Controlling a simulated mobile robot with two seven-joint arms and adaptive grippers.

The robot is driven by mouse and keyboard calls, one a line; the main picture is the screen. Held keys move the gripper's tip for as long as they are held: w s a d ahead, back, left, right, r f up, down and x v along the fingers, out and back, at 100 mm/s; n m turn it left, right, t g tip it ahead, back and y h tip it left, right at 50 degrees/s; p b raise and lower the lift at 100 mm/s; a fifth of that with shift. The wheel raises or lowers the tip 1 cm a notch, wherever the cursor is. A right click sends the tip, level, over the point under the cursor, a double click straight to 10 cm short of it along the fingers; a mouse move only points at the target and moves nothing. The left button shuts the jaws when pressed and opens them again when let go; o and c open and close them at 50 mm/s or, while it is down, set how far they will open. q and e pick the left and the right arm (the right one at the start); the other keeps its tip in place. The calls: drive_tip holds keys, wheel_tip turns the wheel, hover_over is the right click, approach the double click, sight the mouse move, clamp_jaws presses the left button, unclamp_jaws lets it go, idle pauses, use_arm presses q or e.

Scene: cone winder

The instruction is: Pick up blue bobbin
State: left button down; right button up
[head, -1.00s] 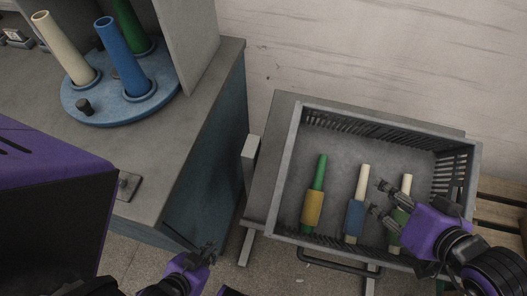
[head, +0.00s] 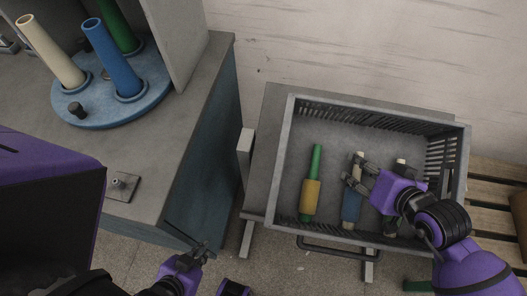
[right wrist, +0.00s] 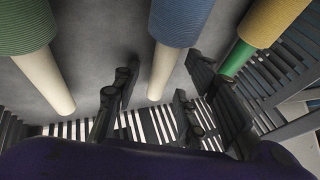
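The blue bobbin (head: 350,207), blue yarn on a cream tube, lies in the grey crate (head: 287,150) between two others. In the right wrist view, its blue yarn (right wrist: 183,20) is at the top and its bare cream tube (right wrist: 163,75) points down. My right gripper (head: 351,170) is open over the bobbin's bare tube end. In the right wrist view its fingers (right wrist: 155,105) appear on either side of the tube, with no visible grip; whether they touch it is unclear. My left gripper (head: 196,256) is low in the head view, away from the crate, its opening unclear.
A yellow bobbin on a green tube (head: 311,187) lies left of the blue one. Another cream-tubed bobbin (head: 400,164) is right, partly hidden by my right gripper. Slatted crate walls surround them. A blue turntable (head: 70,115) holds upright tubes on the machine table.

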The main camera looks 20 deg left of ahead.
clamp_jaws()
